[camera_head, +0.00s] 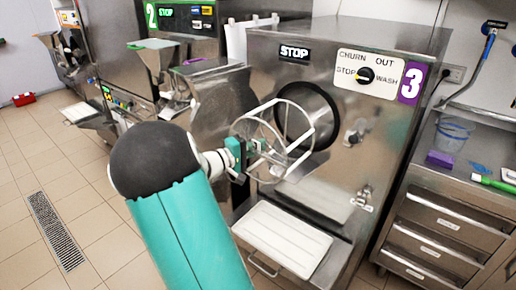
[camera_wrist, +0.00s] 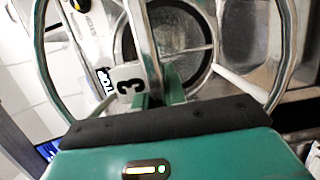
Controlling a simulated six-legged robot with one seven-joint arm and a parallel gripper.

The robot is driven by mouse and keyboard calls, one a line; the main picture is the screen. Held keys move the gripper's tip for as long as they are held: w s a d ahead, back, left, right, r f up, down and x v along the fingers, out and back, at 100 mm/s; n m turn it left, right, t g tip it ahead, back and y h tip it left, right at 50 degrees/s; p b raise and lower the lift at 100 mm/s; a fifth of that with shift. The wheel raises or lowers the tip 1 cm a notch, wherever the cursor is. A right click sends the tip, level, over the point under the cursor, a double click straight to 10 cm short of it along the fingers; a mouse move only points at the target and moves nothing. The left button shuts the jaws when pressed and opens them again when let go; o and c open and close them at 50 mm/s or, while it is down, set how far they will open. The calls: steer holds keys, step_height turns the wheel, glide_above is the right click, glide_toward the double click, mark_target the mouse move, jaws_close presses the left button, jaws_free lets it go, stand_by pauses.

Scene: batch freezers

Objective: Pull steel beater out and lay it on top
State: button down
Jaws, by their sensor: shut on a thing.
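The steel beater (camera_head: 291,113) is an open frame of rings and bars, in front of the round dark barrel opening (camera_head: 318,108) of freezer 3 (camera_head: 330,190). Whether its far end is still inside the barrel I cannot tell. My gripper (camera_head: 256,150) is shut on the beater at its near side. In the wrist view the beater's ring (camera_wrist: 278,60) curves around both sides of the picture, and a steel bar (camera_wrist: 143,40) runs up from between my green fingers (camera_wrist: 155,100). The freezer's flat top (camera_head: 350,32) looks clear.
A white tray (camera_head: 283,238) sits low in front of freezer 3. Freezer 2 (camera_head: 185,40) stands to the left. On the right is a steel drawer counter (camera_head: 445,222) with a clear jug (camera_head: 452,134) and a purple block (camera_head: 440,159). The tiled floor at left is open.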

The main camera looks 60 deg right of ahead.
steer(key=w+a, duration=0.3)
steer(key=a, duration=2.3)
steer(key=shift+a, duration=0.4)
stand_by(1.4)
steer(key=shift+w, duration=0.15)
